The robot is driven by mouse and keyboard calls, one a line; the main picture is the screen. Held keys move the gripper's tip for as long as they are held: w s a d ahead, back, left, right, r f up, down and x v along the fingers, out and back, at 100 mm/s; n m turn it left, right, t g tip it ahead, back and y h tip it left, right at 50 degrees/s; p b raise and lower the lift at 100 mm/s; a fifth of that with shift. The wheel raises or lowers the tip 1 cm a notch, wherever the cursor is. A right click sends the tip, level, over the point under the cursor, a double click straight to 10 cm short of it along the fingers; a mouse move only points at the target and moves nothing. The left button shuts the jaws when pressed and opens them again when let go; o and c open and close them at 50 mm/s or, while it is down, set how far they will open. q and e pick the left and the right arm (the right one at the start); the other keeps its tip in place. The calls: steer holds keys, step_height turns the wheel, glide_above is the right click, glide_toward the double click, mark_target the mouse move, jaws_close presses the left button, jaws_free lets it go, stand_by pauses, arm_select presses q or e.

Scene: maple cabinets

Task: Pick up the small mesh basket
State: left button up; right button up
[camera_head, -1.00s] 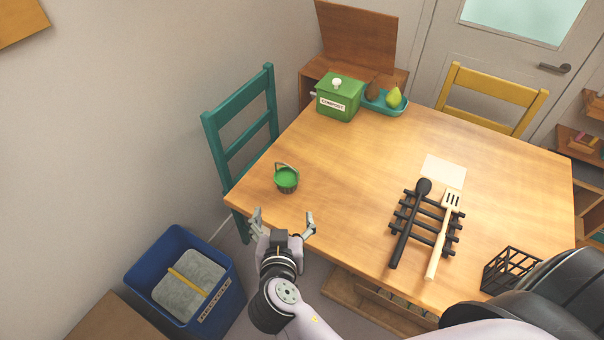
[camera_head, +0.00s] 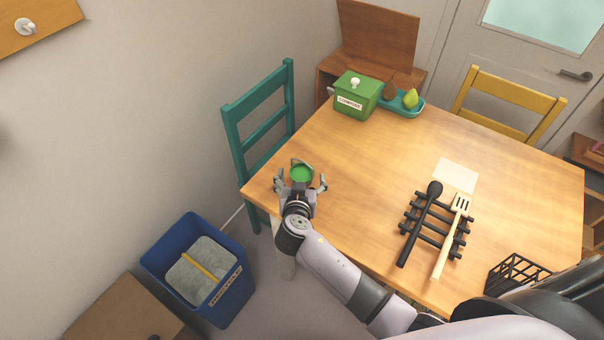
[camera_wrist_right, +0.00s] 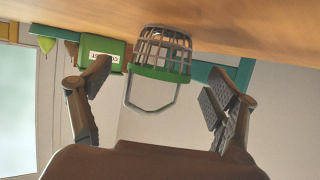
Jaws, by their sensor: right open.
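The small mesh basket (camera_head: 302,174), grey mesh with a green rim and a raised handle, stands upright near the table's left corner. In the right wrist view the basket (camera_wrist_right: 162,56) appears upside down, with its handle hanging toward the bottom of the picture. My right gripper (camera_head: 301,184) is open at table level, one finger to each side of the basket. In the wrist view a gap shows between the basket and each finger of the gripper (camera_wrist_right: 157,84). The basket's lower part is hidden by my gripper in the head view. My left gripper is not in view.
A wooden table (camera_head: 370,165) holds a green compost box (camera_head: 357,97), a teal tray (camera_head: 405,109) with pears, a black rack (camera_head: 420,232) with two utensils, and a black wire holder (camera_head: 505,275). A teal chair (camera_head: 262,118) stands behind the basket. A blue bin (camera_head: 235,300) is at lower left.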

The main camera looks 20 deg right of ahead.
mark_target(302, 172)
steer(key=shift+x, duration=1.4)
steer(key=shift+r, duration=0.1)
steer(key=shift+c, duration=0.4)
steer(key=c, duration=1.3)
steer(key=shift+a, duration=0.1)
